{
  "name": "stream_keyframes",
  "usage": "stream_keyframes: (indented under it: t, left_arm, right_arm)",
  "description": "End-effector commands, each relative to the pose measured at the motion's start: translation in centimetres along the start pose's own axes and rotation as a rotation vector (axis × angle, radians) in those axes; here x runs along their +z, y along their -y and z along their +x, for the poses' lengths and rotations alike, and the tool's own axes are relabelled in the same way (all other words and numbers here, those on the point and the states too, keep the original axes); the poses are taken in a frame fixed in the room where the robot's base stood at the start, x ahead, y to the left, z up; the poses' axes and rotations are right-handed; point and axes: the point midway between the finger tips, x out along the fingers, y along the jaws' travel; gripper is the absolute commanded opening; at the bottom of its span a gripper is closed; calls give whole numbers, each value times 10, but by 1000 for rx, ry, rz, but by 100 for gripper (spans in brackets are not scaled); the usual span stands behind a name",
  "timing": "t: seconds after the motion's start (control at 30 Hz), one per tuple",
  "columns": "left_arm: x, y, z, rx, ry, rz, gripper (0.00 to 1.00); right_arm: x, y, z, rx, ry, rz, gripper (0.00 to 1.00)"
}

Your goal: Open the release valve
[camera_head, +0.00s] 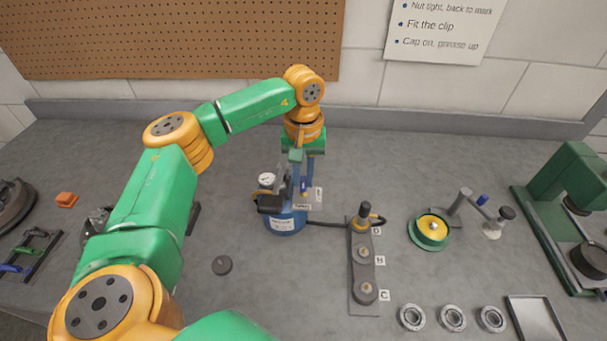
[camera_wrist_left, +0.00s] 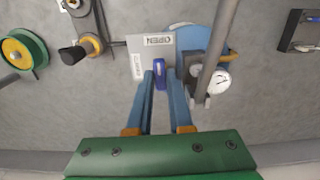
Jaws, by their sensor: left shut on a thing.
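The release valve's small blue lever (camera_wrist_left: 160,77) shows in the wrist view between my fingertips, in front of a grey plate marked OPEN (camera_wrist_left: 151,48). A second label on the plate's side edge is too small to read. My left gripper (camera_head: 305,178) reaches down over the blue tank (camera_head: 284,222) from behind. In the wrist view its two blue fingers (camera_wrist_left: 164,76) are shut on the lever. The lever points roughly along the fingers, not toward the OPEN label. A round white gauge (camera_head: 267,179) stands on the tank beside the valve. My right gripper is not in view.
A dark hose runs from the tank to a metal bar (camera_head: 362,281) with lettered fittings. A green and yellow reel (camera_head: 430,230), several bearing rings (camera_head: 452,317) and a green press (camera_head: 570,185) are to the right.

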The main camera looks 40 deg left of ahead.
Motion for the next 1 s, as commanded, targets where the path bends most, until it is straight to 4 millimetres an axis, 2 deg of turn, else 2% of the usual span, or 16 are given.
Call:
stream_keyframes:
  t: [0.57,0.6,0.7,1.0]
  left_arm:
    - [0,0,0,0,-1,30,0]
    - [0,0,0,1,-1,29,24]
    - [0,0,0,1,-1,29,49]
    - [0,0,-2,1,-1,29,49]
  right_arm:
    - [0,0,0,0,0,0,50]
    - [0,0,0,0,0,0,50]
    - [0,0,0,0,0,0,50]
    - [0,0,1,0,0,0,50]
